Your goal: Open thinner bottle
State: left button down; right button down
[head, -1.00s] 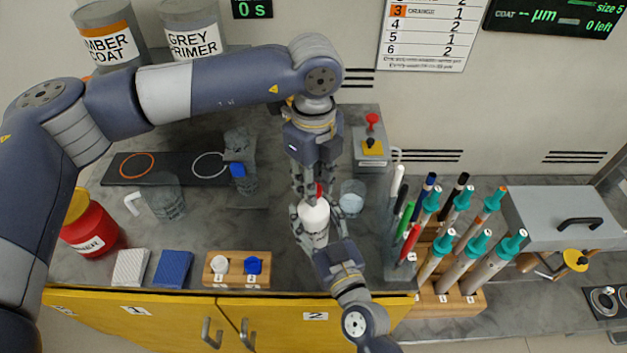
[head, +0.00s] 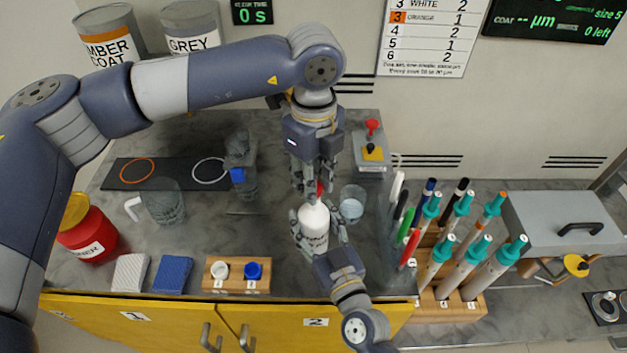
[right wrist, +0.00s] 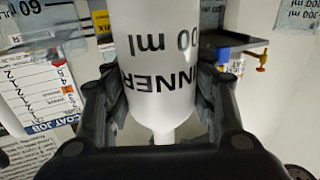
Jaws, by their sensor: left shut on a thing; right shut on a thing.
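The thinner bottle (head: 314,232) is white and stands upright near the middle of the bench, with a red cap (head: 320,187) on top. My right gripper (head: 318,226) is shut around its body from the front. In the right wrist view the bottle (right wrist: 165,45) sits between both fingers of the right gripper (right wrist: 165,95), with upside-down lettering in sight. My left gripper (head: 316,181) points down from above and is shut on the red cap, which its fingers partly hide. I cannot tell whether the cap is loose.
A clear beaker (head: 352,204) stands close to the right of the bottle. Several rods (head: 437,262) stand in a wooden rack further right. A wooden block (head: 237,286) holds a white and a blue cap at front left. A red jar (head: 88,238) stands far left.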

pick_arm(q)
jog(key=shift+r, duration=0.1)
jog(key=shift+r, duration=1.9)
pick_arm(e)
jog(key=c, duration=0.6)
grip_release()
jog(key=v, duration=1.2)
jog(key=shift+f, duration=0.1)
